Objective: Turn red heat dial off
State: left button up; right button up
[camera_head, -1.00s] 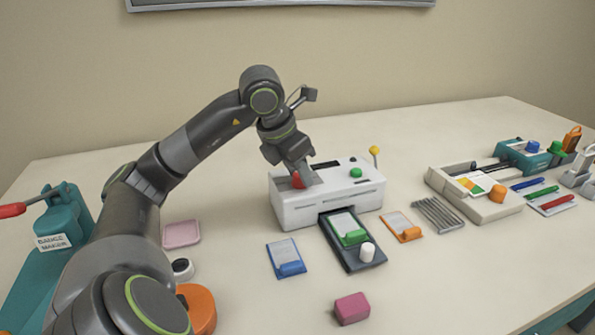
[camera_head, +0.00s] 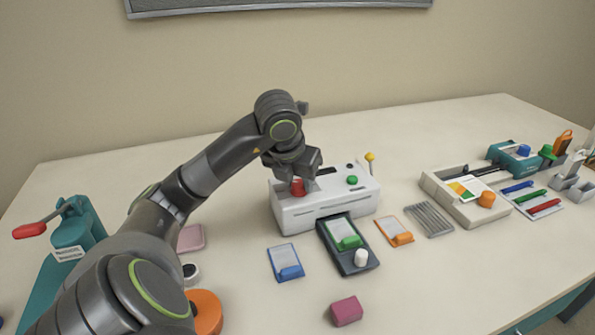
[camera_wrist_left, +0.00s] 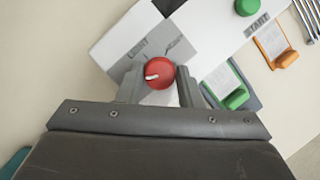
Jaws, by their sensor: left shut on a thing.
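The red heat dial (camera_head: 298,188) sits on the top left of the white laminator (camera_head: 322,207). In the left wrist view the red dial (camera_wrist_left: 159,73) shows a white pointer mark aimed to the left, with grey lettering on the panel beyond it, partly readable as "LIGHT". My left gripper (camera_head: 300,184) reaches down over the laminator from behind the dial. In the left wrist view its two fingers (camera_wrist_left: 159,84) stand on either side of the dial, shut on it. My right gripper is in neither view.
A green button (camera_head: 352,180) marked START is on the laminator's right side. A dark tray (camera_head: 347,257) with a green-clipped card projects from its front. Blue (camera_head: 286,262) and orange (camera_head: 394,231) clipped cards lie on either side. A pink block (camera_head: 346,311) lies nearer the front edge.

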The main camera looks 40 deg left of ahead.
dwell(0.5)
pick_arm(q)
jog(key=o, duration=1)
jog(key=shift+c, duration=0.2)
jog(key=shift+s+r+p, duration=0.15)
jog(key=shift+r+p, duration=0.35)
jog(key=shift+p, duration=0.1)
jog(key=p+v, duration=0.7)
jog(key=v, duration=0.9)
jog(key=shift+s+d+p, duration=0.2)
jog(key=shift+d+p, duration=0.05)
jog(key=shift+p, duration=0.1)
